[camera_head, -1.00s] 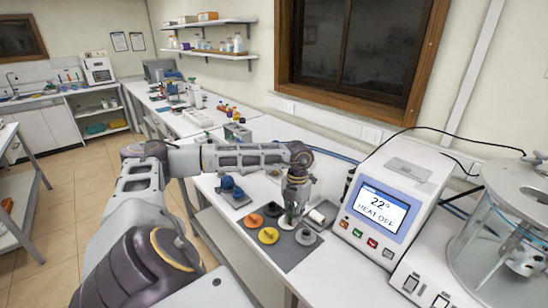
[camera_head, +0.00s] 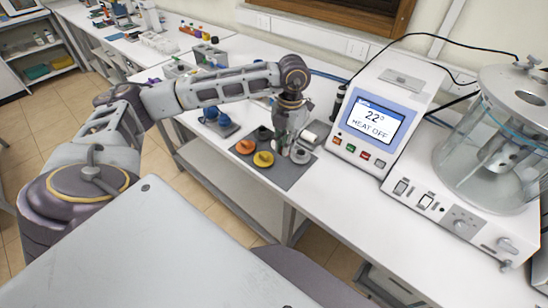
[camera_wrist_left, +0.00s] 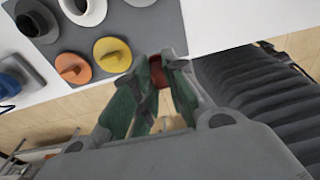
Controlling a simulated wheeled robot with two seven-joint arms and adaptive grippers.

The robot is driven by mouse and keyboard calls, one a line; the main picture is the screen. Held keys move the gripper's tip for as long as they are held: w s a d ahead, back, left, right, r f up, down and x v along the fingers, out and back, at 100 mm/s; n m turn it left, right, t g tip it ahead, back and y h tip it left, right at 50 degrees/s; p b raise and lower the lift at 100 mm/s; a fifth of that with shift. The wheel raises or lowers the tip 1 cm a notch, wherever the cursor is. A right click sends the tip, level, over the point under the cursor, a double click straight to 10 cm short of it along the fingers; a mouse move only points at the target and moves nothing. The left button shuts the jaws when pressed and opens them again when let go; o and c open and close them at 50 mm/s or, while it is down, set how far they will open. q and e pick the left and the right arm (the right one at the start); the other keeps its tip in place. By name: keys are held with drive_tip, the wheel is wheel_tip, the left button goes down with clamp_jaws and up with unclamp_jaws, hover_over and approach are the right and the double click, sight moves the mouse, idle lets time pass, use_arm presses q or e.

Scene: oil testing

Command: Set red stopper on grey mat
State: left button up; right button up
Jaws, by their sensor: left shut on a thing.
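The red stopper (camera_wrist_left: 157,73) is held between the fingertips of my left gripper (camera_wrist_left: 160,76) in the left wrist view. In the head view my left gripper (camera_head: 283,141) points down over the grey mat (camera_head: 287,181), and the red stopper cannot be made out there. On the mat are an orange stopper (camera_head: 245,147), a yellow stopper (camera_head: 263,159), a dark stopper (camera_head: 264,133) and a grey one (camera_head: 300,154). The orange (camera_wrist_left: 72,68) and yellow (camera_wrist_left: 112,54) stoppers also show in the wrist view. The gripper hides part of the mat. My right gripper is out of view.
The heater with its display (camera_head: 370,122) stands right of the mat, beside a glass vessel (camera_head: 495,150). The mat's front strip is bare.

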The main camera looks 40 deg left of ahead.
use_arm(q)
drive_tip(key=shift+d, duration=0.15)
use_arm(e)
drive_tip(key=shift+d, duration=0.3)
use_arm(q)
drive_tip(key=shift+f, duration=0.1)
wheel_tip(320, 180, down, 5)
drive_tip(key=shift+r+p, duration=0.15)
drive_tip(key=shift+p, duration=0.3)
drive_tip(key=shift+f, duration=0.6)
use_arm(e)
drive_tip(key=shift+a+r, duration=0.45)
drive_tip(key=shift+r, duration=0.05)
use_arm(q)
drive_tip(key=shift+f+p, duration=0.4)
drive_tip(key=shift+f, duration=1.5)
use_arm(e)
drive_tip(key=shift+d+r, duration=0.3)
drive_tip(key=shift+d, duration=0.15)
use_arm(q)
drive_tip(key=shift+f, duration=0.15)
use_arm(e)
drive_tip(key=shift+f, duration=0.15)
